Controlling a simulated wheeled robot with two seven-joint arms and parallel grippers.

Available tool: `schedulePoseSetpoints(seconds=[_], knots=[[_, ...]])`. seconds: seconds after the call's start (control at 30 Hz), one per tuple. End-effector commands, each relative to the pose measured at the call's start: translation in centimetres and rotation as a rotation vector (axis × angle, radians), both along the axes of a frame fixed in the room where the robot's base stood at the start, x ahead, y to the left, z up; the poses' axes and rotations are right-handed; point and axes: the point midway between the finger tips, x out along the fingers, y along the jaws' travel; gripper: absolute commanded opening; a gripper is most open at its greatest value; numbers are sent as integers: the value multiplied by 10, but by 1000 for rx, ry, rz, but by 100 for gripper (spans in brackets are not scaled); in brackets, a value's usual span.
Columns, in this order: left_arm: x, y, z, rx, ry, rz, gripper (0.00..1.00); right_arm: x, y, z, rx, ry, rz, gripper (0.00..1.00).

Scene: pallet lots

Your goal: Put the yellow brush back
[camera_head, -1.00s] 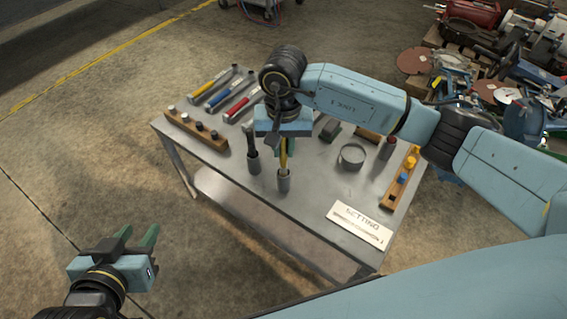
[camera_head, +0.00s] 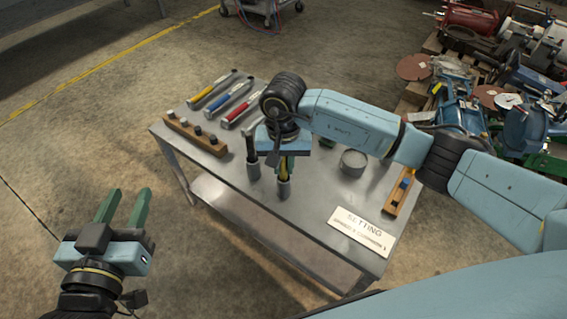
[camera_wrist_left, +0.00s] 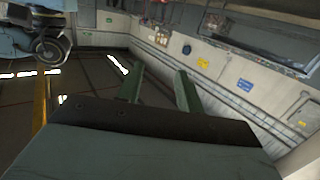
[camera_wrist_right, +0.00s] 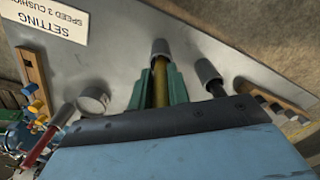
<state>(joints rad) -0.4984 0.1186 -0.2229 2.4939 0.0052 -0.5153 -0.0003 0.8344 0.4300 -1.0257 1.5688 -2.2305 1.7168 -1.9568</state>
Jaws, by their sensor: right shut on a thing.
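The yellow brush (camera_head: 283,168) is upright, and its lower end meets a grey cup (camera_head: 284,189) at the table's near side. I cannot tell how deep it sits. My right gripper (camera_head: 284,158) is shut on it just above the cup and hides its top. In the right wrist view the yellow handle (camera_wrist_right: 160,72) is between the green fingers, with the cup (camera_wrist_right: 160,48) beyond. My left gripper (camera_head: 122,207) is open and empty, off the table to the left. Its parted fingers also show in the left wrist view (camera_wrist_left: 158,85).
A second grey cup (camera_head: 253,171) with a dark handle stands just left. The table (camera_head: 235,190) also bears yellow, blue and red tools (camera_head: 228,98), wooden racks (camera_head: 195,134), a grey ring-like container (camera_head: 353,163) and a "SETTING" sign (camera_head: 358,232). Machinery (camera_head: 500,80) stands at the back right.

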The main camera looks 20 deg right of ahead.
Motion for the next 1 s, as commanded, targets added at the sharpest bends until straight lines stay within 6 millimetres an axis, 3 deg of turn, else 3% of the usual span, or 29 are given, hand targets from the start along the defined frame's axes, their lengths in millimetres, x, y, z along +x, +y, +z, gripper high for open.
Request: schedulePoseSetpoints(seconds=[0.37,0.4,0.53,0.9,1.0], knots=[[1,-2,10,-18,-63,-3,36,0,0,-3,0,0,-1,0],[1,-2,11,-20,-70,-4,36,0,0,-3,0,0,-1,22],[1,-3,12,-21,-70,-5,36,0,0,-3,0,0,-1,39],[1,-3,11,-18,-60,-6,36,0,0,-2,0,0,0,39],[0,0,1,-1,0,-1,36,0,0,1,0,0,0,39]])
